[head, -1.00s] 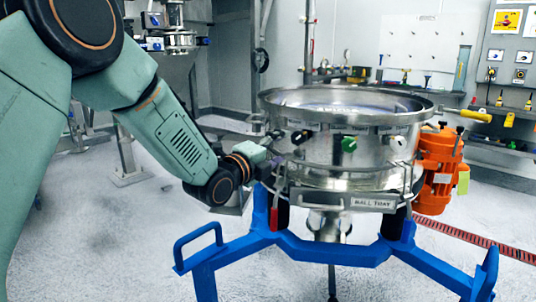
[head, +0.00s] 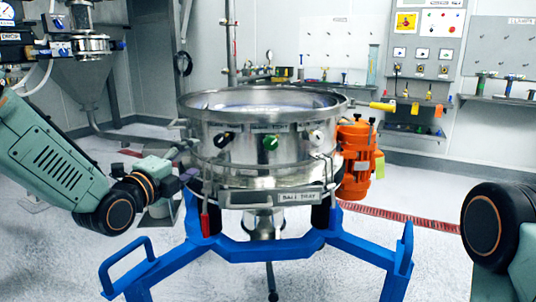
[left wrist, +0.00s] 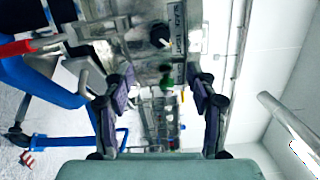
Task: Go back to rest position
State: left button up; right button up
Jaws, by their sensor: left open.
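The steel powder sifter (head: 262,150) stands on a blue frame (head: 265,249) in the middle of the head view. Black, green and white knobs sit along its side, and a labelled tray (head: 270,198) is at its front. My left gripper (head: 182,180) is at the sifter's left side; it is small and partly hidden there. In the left wrist view its two purple-padded fingers (left wrist: 160,90) are apart with nothing between them, and the sifter side and green knob show beyond. Part of my right arm shows at the right edge, but its gripper is out of view.
An orange motor (head: 357,160) is fixed to the sifter's right side. A yellow handle (head: 383,107) sticks out at the upper right. A red floor strip (head: 400,217) runs behind the frame. Shelves with tools (head: 495,100) line the back wall. The floor at front left is clear.

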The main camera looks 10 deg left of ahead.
pick_arm(q)
jog(key=s+f+n+g+y, duration=0.1)
jog(key=s+f+n+g, duration=0.1)
jog(key=s+f+n, duration=0.35)
jog(key=s+d+f+n+g+y, duration=0.1)
jog(key=s+f+n+g, duration=0.2)
jog(key=f+n, duration=0.55)
jog(key=s+f+n+g+y, duration=0.15)
jog(key=s+f+n, duration=0.25)
jog(key=f, duration=0.5)
jog(key=s+f+n+g, duration=0.1)
jog(key=s+f+g, duration=0.2)
jog(key=s+f, duration=0.3)
jog(key=s+f+n+g+p, duration=0.1)
jog(key=s+f+g, duration=0.3)
jog(key=s, duration=1.1)
jog(key=s+f+n+g, duration=0.2)
jog(key=s+f+g, duration=0.2)
jog(key=s+f, duration=0.4)
jog(key=s+d+y, duration=0.1)
jog(key=s, duration=0.2)
jog(key=shift+f, duration=0.15)
